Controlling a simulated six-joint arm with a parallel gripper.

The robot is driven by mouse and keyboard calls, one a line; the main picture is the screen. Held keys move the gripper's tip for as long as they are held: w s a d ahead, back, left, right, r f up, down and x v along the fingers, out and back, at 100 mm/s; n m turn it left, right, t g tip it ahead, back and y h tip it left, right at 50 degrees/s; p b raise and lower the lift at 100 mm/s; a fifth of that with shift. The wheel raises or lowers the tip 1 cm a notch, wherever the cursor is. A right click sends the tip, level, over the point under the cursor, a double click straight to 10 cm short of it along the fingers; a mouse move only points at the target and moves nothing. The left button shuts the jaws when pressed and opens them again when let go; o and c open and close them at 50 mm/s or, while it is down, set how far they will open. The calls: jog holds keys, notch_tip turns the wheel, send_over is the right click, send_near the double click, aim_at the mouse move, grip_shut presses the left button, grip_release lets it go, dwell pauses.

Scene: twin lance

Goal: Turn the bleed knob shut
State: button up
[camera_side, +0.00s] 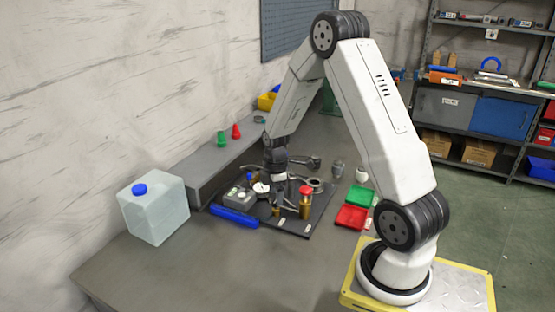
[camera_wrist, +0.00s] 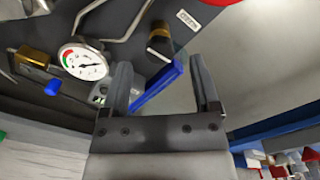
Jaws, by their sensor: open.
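In the side view my gripper (camera_side: 279,184) points down over a dark panel (camera_side: 292,229) on the bench. In the wrist view my gripper (camera_wrist: 160,66) is open, with nothing between its fingers. A small dark-topped brass fitting (camera_wrist: 159,42) stands beyond the gap between the fingertips. A white dial gauge (camera_wrist: 83,62) is left of the fingers, with a brass block (camera_wrist: 33,58) and a small blue knob (camera_wrist: 53,87) farther left. In the side view a red-topped brass fitting (camera_side: 305,202) stands right of my gripper. I cannot tell which of these is the bleed knob.
A blue bar (camera_side: 234,217) lies along the panel's front left edge. A grey box (camera_side: 240,197) sits behind it. Green (camera_side: 359,195) and red (camera_side: 351,217) trays lie right of the panel. A blue-capped jug (camera_side: 154,212) stands left. The front bench is clear.

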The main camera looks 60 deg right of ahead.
jog(key=shift+f, duration=1.15)
grip_shut()
